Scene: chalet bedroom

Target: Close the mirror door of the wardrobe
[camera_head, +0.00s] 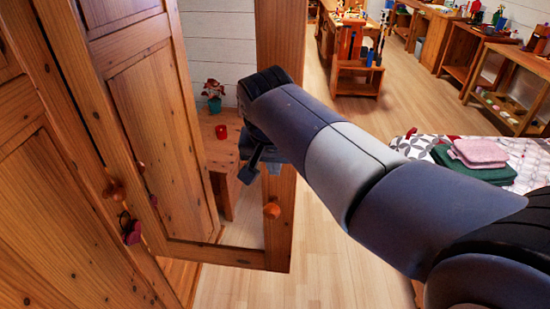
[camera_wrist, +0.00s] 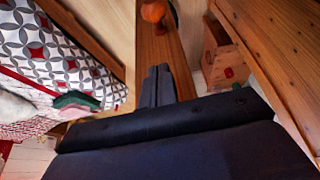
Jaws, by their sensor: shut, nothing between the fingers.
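The wardrobe (camera_head: 55,215) stands at the left in the head view. Its mirror door stands open, with a wooden frame (camera_head: 277,240) and an orange round knob (camera_head: 271,210) on the right-hand stile. The knob also shows at the top of the wrist view (camera_wrist: 153,11). My gripper (camera_head: 252,165) is at this stile, above the knob in the head view, and partly hidden by my arm. In the wrist view its shut, empty fingers (camera_wrist: 157,85) lie over the stile (camera_wrist: 175,50); I cannot tell whether they touch it.
A bed with folded pink and green cloths (camera_head: 478,155) is at the right. Open floor (camera_head: 320,265) lies right of the door.

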